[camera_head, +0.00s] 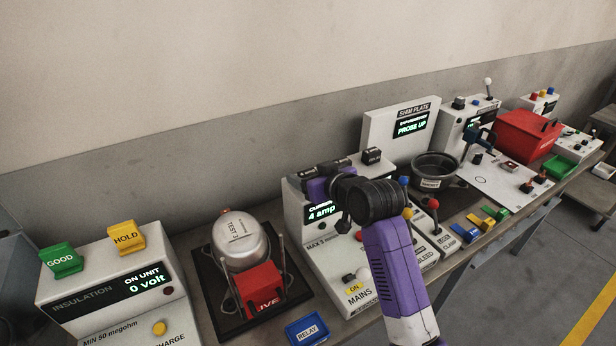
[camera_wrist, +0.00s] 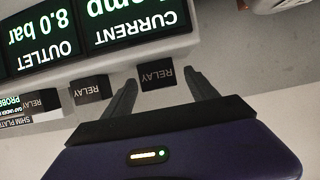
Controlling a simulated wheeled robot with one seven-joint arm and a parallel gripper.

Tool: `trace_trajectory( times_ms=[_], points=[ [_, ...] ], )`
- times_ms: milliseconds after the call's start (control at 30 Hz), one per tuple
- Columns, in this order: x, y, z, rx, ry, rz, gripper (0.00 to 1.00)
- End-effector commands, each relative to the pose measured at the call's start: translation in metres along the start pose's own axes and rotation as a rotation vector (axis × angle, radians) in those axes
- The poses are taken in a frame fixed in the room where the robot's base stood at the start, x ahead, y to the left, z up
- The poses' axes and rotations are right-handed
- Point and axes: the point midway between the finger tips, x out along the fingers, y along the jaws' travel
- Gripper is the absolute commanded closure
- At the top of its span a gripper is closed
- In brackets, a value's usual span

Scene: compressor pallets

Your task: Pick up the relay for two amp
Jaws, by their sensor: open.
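Several black relay blocks with RELAY labels stand along the top of a white console. In the wrist view, upside down, one relay (camera_wrist: 157,78) is between my open gripper's (camera_wrist: 160,80) fingertips, with gaps on both sides. A second relay (camera_wrist: 90,89) and a third relay (camera_wrist: 40,102) stand to its left. In the head view, my gripper (camera_head: 312,181) is at the console's left top, partly hiding the relays; the far-right relay (camera_head: 372,155) shows clearly. The console's current display (camera_head: 322,211) reads 4 amp.
A blue RELAY tray (camera_head: 307,330) lies at the bench's front edge.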

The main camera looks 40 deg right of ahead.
Motion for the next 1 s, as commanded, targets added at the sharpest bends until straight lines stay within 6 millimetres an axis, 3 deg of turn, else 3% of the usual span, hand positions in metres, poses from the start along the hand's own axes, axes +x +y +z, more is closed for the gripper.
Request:
trace_trajectory(
  times_ms=[167,200,533,800,1000],
  points=[
    [0.0,0.0,0.0,0.0,0.001,0.0,0.33],
    [0.0,0.0,0.0,0.0,0.001,0.001,0.37],
    [0.0,0.0,0.0,0.0,0.001,0.001,0.99],
    [-0.001,0.0,-0.002,0.0,0.002,0.001,0.99],
    [-0.006,0.0,-0.015,-0.001,0.005,0.001,0.99]
  ],
)
